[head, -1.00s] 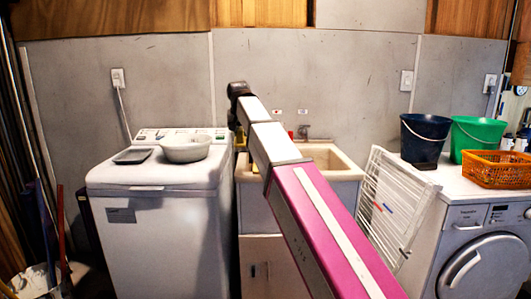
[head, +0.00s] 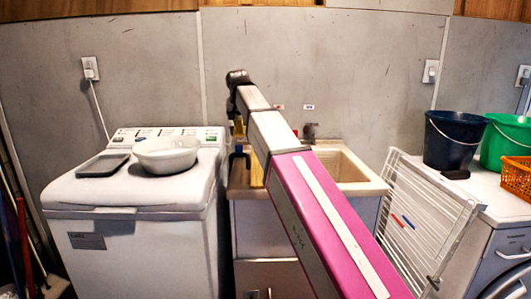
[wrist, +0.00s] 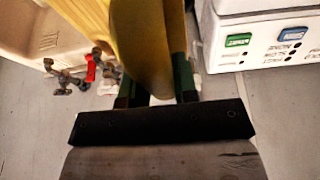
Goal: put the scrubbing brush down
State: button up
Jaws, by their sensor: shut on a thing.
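My gripper (wrist: 156,88) is shut on the scrubbing brush (wrist: 145,35), a yellow and tan thing that fills the top middle of the wrist view. Its bristles cannot be made out. In the head view my arm reaches out to the left end of the sink (head: 358,178), beside the washing machine. There my gripper is small and partly hidden by my arm. A yellowish strip (head: 257,170) shows just below the wrist and seems to be the brush, held upright over the sink's left side.
The washing machine (head: 130,190) on the left carries a white bowl (head: 167,156) and a dark tray (head: 104,165), with bare lid in front. A white drying rack (head: 425,215) leans right of the sink. Blue (head: 453,140) and green (head: 505,142) buckets and an orange basket (head: 515,178) stand further right.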

jog(key=shift+w+d+f, duration=0.7)
jog(key=shift+d+f, duration=1.05)
jog(key=shift+f, duration=0.05)
jog(key=shift+w+d+f, duration=0.75)
jog(key=shift+d+f, duration=0.95)
jog(key=shift+f, duration=0.1)
jog(key=shift+w+d+f, duration=0.7)
jog(key=shift+d+f, duration=1.05)
jog(key=shift+f, duration=0.05)
jog(key=o, duration=1)
jog(key=shift+f, duration=0.1)
jog(key=shift+c, duration=0.2)
jog(key=v, duration=1.2)
jog(key=shift+s, duration=0.1)
